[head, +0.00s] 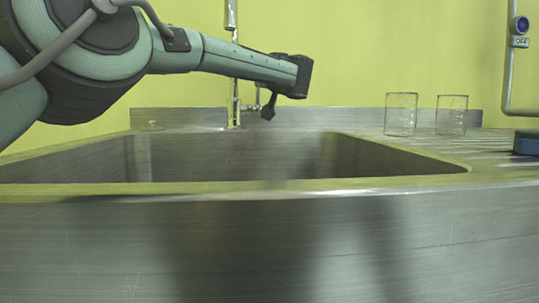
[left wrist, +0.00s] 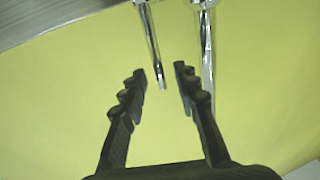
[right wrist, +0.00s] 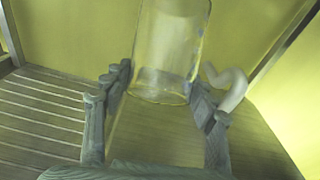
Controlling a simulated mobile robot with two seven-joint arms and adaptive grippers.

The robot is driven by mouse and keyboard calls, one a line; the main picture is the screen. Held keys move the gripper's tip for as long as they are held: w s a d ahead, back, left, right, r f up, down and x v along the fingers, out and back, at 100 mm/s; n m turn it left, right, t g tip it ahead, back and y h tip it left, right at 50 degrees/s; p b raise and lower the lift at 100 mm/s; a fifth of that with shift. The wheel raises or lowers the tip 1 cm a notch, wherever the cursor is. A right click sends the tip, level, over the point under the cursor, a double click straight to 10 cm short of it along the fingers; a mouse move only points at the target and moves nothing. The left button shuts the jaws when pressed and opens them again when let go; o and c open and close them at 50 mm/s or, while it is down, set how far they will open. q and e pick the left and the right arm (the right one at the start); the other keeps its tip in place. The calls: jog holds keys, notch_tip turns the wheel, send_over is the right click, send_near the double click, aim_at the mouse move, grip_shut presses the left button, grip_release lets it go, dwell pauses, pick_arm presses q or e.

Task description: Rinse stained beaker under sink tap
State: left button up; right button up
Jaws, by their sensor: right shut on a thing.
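In the right wrist view, a clear glass beaker (right wrist: 168,50) is between the fingers of my right gripper (right wrist: 165,88), which is shut on it. Yellow shows through its glass; I cannot tell whether that is stain or background. My right arm is outside the head view. My left gripper (head: 268,112) is at the slim metal tap (head: 234,95) behind the sink (head: 300,187).
Two clear beakers (head: 401,115) (head: 451,115) stand upright on the ribbed drainboard (head: 375,132) right of the basin. A blue-based device (head: 526,143) stands at the right edge, below a pipe with an OFF label (head: 520,42). A pale curved piece (right wrist: 232,90) is beside my right finger. The basin looks empty.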

pick_arm(q)
jog(key=v, duration=1)
jog(key=shift+s, duration=0.2)
